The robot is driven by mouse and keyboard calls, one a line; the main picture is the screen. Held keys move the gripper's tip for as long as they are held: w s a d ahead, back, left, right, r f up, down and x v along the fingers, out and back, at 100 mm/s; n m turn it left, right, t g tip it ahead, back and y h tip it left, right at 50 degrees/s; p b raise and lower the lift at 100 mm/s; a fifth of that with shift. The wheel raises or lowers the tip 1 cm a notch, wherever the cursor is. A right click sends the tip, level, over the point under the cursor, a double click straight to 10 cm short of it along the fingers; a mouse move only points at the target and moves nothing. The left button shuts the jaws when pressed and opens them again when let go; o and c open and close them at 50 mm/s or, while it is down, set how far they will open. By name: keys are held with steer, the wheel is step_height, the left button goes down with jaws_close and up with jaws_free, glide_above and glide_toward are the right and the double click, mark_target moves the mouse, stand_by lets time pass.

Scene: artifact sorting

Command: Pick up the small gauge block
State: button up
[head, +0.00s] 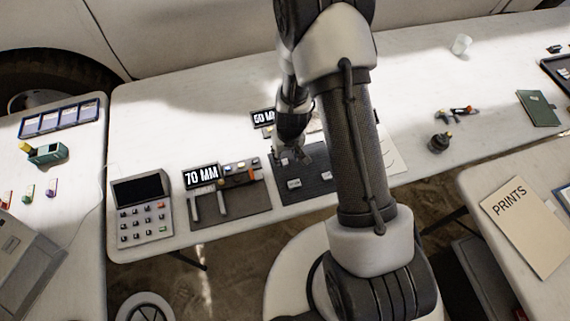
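A dark ribbed mat (308,194) lies on the white table, with small pale metal blocks on it. One pale block (293,183) lies near the mat's left middle, and another pale block (327,175) lies to its right, beside my arm. I cannot tell from their size here which is the small gauge block. My gripper (292,159) points down over the far left part of the mat, beyond these two blocks. Its fingers are small and dark against the mat, so their opening is unclear. My arm hides the mat's right side.
A "50 MM" sign (263,118) stands behind. A keypad device (141,208) is further left. A dark, round-based object (438,142) stands right of my arm. The table's back left is clear.

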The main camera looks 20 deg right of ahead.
steer(key=f+b, duration=0.4)
steer(key=f, duration=0.1)
steer(key=shift+w+a, duration=0.1)
steer(key=shift+w, duration=0.1)
steer(key=shift+r, duration=0.1)
steer(key=shift+c, duration=0.4)
steer(key=c, duration=0.9)
steer(key=shift+o, duration=0.2)
steer(key=shift+r, duration=0.1)
step_height(320, 180, up, 19)
steer(key=p, duration=1.5)
step_height(320, 180, up, 5)
steer(key=b, duration=0.8)
glide_above(285, 161)
steer(key=s, duration=0.2)
steer(key=shift+r, duration=0.1)
